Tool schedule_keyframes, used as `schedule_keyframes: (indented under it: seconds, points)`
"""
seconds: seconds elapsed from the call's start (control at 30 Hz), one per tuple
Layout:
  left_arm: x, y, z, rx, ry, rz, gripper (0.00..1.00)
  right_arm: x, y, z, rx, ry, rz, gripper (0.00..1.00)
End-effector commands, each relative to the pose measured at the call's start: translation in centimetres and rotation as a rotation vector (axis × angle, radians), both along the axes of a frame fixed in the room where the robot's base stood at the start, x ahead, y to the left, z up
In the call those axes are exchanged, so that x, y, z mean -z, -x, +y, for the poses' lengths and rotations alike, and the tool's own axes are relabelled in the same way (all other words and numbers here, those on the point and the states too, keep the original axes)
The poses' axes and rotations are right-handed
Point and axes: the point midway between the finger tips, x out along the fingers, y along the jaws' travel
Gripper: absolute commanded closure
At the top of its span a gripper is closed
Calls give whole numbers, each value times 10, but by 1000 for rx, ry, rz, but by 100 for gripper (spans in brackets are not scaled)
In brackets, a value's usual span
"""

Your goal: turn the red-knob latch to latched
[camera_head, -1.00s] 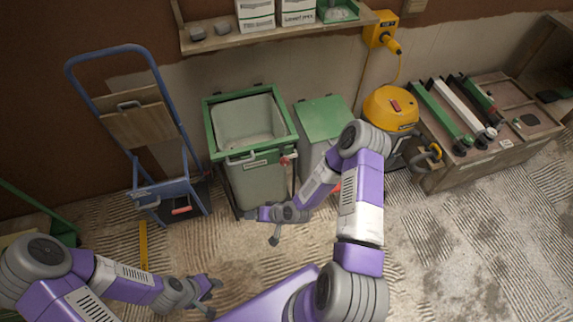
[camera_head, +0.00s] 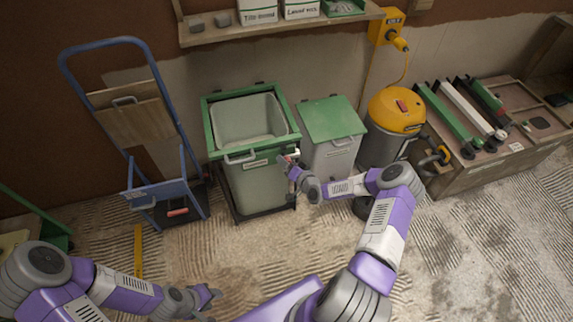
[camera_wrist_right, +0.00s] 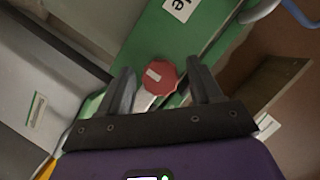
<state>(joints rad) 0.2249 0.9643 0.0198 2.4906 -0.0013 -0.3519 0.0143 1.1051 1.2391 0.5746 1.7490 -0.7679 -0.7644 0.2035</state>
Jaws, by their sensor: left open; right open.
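The red-knob latch is on the front right corner of the green-rimmed bin (camera_head: 209,139). In the right wrist view its red knob (camera_wrist_right: 160,76) shows between the two fingers of my right gripper (camera_wrist_right: 163,82), which is open. The knob carries a pale mark, and a pale lever shows below it; I cannot tell whether a finger touches it. In the head view my right gripper (camera_head: 288,165) is at that corner and hides most of the latch. My left gripper (camera_head: 214,301) is open and empty over the floor at the lower left.
A closed green-lidded bin (camera_head: 333,118) stands right of the open bin. A yellow vacuum (camera_head: 398,110) stands further right, beside a wooden crate (camera_head: 500,160). A blue hand truck (camera_head: 165,190) is on the left. A shelf (camera_head: 280,30) hangs above.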

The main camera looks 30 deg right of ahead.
Motion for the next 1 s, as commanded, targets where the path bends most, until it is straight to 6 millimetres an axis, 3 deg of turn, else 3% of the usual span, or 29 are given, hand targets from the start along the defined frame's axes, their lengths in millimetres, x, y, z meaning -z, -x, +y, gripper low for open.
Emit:
schedule_keyframes:
  seconds: [0.13,0.4,0.73,1.0]
  points:
    - [4,0,0,0,0,0,57,3,-9,1,-1,0,0,36]
    - [3,0,0,0,0,0,57,2,-10,1,-1,-1,1,37]
    - [3,0,0,0,0,0,57,2,-10,1,-1,0,-1,88]
    - [2,0,0,0,0,0,57,1,-11,1,-1,15,2,90]
